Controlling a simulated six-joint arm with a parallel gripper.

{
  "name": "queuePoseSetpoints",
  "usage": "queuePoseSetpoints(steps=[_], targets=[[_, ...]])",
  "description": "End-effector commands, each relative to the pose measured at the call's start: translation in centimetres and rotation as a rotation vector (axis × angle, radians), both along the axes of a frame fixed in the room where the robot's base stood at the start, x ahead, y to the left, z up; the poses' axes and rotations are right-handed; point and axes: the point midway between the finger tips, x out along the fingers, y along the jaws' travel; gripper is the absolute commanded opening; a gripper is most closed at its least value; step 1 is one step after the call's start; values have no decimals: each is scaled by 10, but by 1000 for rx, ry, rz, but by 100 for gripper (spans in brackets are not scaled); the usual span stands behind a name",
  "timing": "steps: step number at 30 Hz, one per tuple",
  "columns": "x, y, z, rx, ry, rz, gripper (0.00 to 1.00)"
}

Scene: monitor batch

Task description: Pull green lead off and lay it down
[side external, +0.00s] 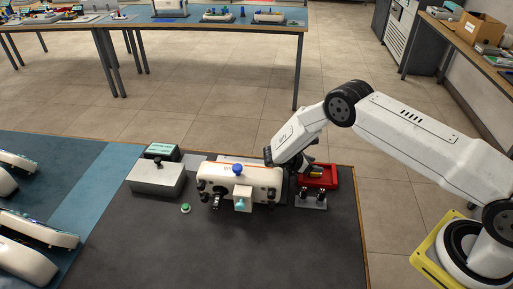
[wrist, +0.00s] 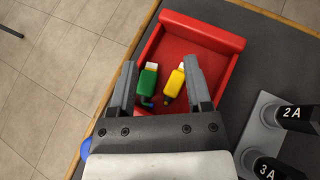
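A green lead plug (wrist: 147,81) with a pale tip lies in the red tray (wrist: 202,34) in the wrist view. A yellow lead plug (wrist: 174,82) lies just to its right in the same tray. My gripper (wrist: 160,64) is open above the tray, with both plugs showing between its spread fingers and neither clearly held. In the side view my gripper (side external: 304,170) is over the red tray (side external: 329,182), right of the white monitor (side external: 262,178). The green plug cannot be made out there.
A grey stand (side external: 311,206) with black posts, marked 2A and 3A in the wrist view (wrist: 290,113), is close beside the tray. The monitor carries a blue knob (side external: 238,169) and a teal block (side external: 242,205). A grey box (side external: 156,179) stands left. The front mat (side external: 220,250) is clear.

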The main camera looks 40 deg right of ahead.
Motion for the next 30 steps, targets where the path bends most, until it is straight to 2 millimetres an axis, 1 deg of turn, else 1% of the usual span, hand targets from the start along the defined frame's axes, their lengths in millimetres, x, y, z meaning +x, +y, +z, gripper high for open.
queuePoseSetpoints(steps=[6,11,14,24,30], targets=[[0,1,0,0,0,0,63],[2,7,5,-1,0,1,63],[5,15,9,0,-1,3,63],[14,51,31,-1,-2,2,63],[17,63,38,0,0,1,63]])
